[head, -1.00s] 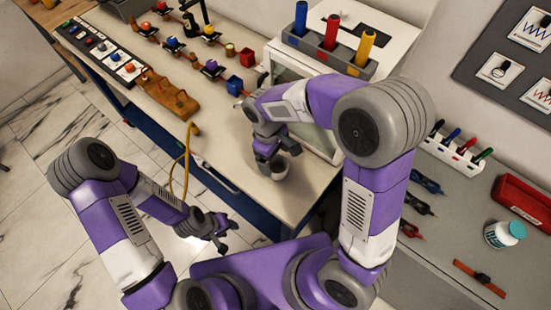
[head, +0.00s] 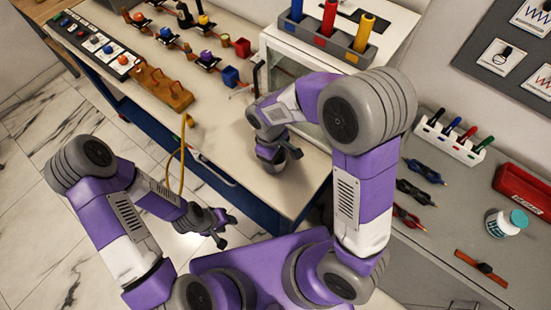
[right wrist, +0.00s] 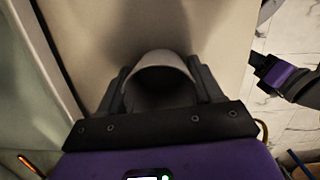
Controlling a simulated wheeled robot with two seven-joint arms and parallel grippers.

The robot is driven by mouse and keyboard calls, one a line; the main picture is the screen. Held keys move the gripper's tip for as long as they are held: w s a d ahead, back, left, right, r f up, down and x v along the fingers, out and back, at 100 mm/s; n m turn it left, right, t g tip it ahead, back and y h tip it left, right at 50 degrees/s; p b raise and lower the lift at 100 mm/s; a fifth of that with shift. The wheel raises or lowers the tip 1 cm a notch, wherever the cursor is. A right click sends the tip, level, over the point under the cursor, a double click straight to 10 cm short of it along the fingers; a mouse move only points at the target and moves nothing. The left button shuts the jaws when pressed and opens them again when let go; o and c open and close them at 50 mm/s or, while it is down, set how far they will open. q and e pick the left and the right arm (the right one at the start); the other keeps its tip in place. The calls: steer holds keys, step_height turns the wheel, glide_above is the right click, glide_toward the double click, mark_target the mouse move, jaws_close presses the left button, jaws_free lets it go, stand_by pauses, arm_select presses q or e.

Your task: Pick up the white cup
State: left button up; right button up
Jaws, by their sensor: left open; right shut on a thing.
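The white cup (right wrist: 162,61) shows in the right wrist view between the fingers of my right gripper (right wrist: 162,88), its rim curving up and its inside dark. The gripper is shut on it, a finger on each side. In the head view my right gripper (head: 277,158) is low over the near part of the worktable, and its fingers and hand hide most of the cup. I cannot tell whether the cup touches the table. My left gripper (head: 221,228) is open and empty, in front of the table's near edge.
The worktable (head: 215,115) holds a blue cup-like block (head: 231,76), a wooden block with knobs (head: 162,88) and several coloured parts. A white cabinet (head: 305,75) with a pen rack on top stands just behind my right arm.

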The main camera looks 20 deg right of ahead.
steer(key=shift+c, duration=0.6)
